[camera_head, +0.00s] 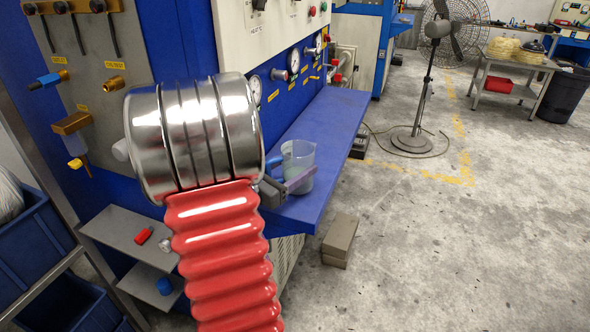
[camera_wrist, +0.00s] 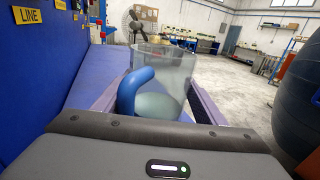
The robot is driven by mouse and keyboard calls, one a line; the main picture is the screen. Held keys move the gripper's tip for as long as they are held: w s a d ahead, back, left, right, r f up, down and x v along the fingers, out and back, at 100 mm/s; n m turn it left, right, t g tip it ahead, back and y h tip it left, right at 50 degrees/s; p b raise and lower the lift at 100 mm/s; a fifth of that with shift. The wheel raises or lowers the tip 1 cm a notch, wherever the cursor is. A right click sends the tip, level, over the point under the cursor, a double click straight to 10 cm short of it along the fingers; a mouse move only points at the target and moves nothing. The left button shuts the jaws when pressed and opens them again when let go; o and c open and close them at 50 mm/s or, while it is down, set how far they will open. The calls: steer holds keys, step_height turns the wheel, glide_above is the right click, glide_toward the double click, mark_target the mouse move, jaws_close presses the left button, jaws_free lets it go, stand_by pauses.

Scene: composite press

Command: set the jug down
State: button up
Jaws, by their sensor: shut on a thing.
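The jug (camera_head: 303,153) is clear with a blue handle and some pale liquid low inside. It is upright over the blue shelf (camera_head: 328,132) of the press; I cannot tell whether its base touches the shelf. In the wrist view the jug (camera_wrist: 172,75) stands between my fingers, its handle toward the left and the camera. My gripper (camera_head: 292,180) is shut on the jug, with one purple finger across its near side. My gripper's body hides the jug's lower part in the wrist view (camera_wrist: 160,98).
The press panel with gauges (camera_head: 293,62) rises behind the shelf. The shelf is bare beyond the jug. Grey-brown blocks (camera_head: 340,240) lie on the floor below its edge. A pedestal fan (camera_head: 415,140) stands farther back.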

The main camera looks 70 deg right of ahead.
steer(key=shift+f, duration=0.65)
steer(key=shift+f, duration=0.1)
steer(key=o, duration=1.2)
steer(key=v, duration=1.2)
